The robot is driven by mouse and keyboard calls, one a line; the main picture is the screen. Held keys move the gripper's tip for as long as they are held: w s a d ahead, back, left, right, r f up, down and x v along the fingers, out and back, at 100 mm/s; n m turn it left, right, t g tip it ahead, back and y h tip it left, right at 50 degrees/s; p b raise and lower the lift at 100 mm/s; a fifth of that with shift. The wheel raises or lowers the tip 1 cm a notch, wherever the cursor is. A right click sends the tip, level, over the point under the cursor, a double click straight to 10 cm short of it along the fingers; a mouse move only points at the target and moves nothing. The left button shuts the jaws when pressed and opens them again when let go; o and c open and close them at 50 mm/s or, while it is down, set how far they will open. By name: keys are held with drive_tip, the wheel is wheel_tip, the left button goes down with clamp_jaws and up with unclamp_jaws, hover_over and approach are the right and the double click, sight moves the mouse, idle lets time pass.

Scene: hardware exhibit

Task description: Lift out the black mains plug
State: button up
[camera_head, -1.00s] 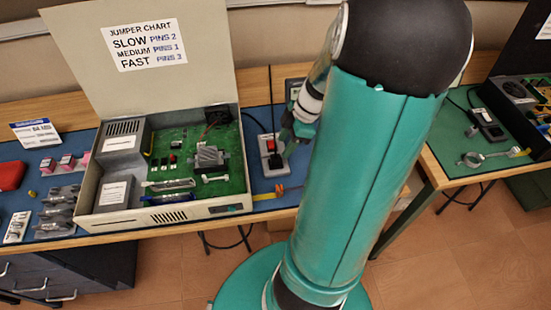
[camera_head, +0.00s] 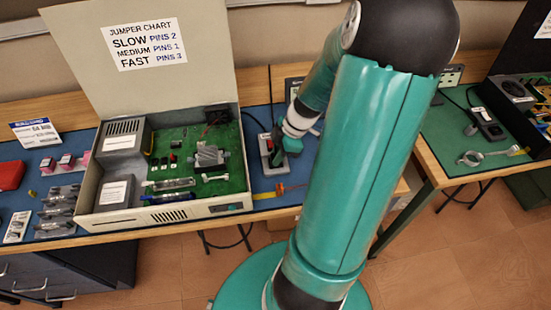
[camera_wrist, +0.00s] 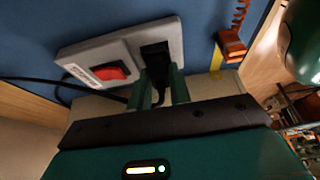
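The black mains plug (camera_wrist: 155,57) sits in the grey socket box (camera_wrist: 92,54), beside a red rocker switch (camera_wrist: 111,73) in the wrist view. My gripper (camera_wrist: 161,82) is at the plug, one green finger on each side of its near end and cord. The fingers stand apart, but I cannot tell whether they press on the plug. In the head view my gripper (camera_head: 287,146) is over the right part of the socket box (camera_head: 267,152) and hides the plug there.
An open computer case (camera_head: 160,212) with a green board stands left of the socket. A yellow strip and orange coiled piece (camera_wrist: 232,43) lie right of the socket. A dark cable runs from the box's left side. A green-topped table (camera_head: 440,150) stands further right.

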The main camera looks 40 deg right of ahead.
sight(272, 156)
drive_tip(key=shift+r, duration=0.1)
drive_tip(key=shift+r, duration=0.45)
wheel_tip(272, 156, up, 2)
drive_tip(key=shift+r, duration=0.2)
drive_tip(key=s+a+r, duration=0.9)
drive_tip(key=a, duration=0.1)
drive_tip(key=shift+s+r, duration=0.25)
drive_tip(key=shift+s, duration=0.1)
